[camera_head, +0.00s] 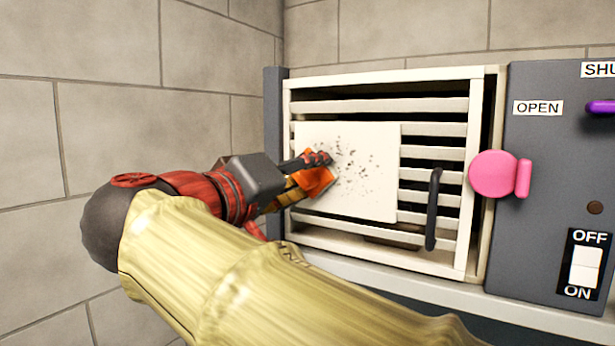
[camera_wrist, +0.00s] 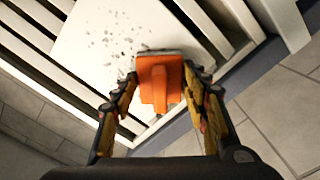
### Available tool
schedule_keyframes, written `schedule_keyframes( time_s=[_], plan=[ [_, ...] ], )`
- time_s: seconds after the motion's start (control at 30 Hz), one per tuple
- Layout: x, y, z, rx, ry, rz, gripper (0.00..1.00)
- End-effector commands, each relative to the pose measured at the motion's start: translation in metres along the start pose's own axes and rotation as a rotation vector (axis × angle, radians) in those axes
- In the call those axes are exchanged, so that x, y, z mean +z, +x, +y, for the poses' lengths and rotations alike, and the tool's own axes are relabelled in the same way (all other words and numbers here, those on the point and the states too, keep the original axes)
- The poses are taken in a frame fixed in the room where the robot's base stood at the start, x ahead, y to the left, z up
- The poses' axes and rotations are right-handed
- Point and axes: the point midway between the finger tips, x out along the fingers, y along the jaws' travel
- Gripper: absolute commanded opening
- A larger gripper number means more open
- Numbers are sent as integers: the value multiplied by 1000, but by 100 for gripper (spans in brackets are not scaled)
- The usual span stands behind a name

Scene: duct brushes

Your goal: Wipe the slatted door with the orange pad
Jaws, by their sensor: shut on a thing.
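The slatted door (camera_head: 430,130) is a white frame with horizontal slats and a dark vertical handle (camera_head: 433,209) at its right. A flat white panel (camera_head: 385,200) on the door carries many small dark specks; it also shows in the wrist view (camera_wrist: 85,25). My gripper (camera_head: 312,172) is shut on the orange pad (camera_head: 316,181) in front of the panel's left part. In the wrist view, the orange pad (camera_wrist: 160,82) sits between my fingers, its dark edge at the panel. I cannot tell whether it presses on the panel. Specks show to the pad's right in the head view.
A pink round knob (camera_head: 493,175) is right of the door, on a grey panel (camera_head: 540,140) with an OPEN label (camera_head: 538,107) and an OFF/ON switch (camera_head: 586,266). A purple handle (camera_head: 601,107) is at the right edge. A tiled wall (camera_head: 90,130) stands at the left.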

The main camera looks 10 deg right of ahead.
Motion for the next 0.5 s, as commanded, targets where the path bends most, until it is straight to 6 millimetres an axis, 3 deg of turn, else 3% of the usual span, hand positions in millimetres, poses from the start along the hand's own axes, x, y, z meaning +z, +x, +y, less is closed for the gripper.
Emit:
schedule_keyframes(
  time_s=[0.33,0.5],
  plan=[
    [-11,2,10,1,3,0,25],
    [-6,2,13,1,3,0,25]
  ],
)
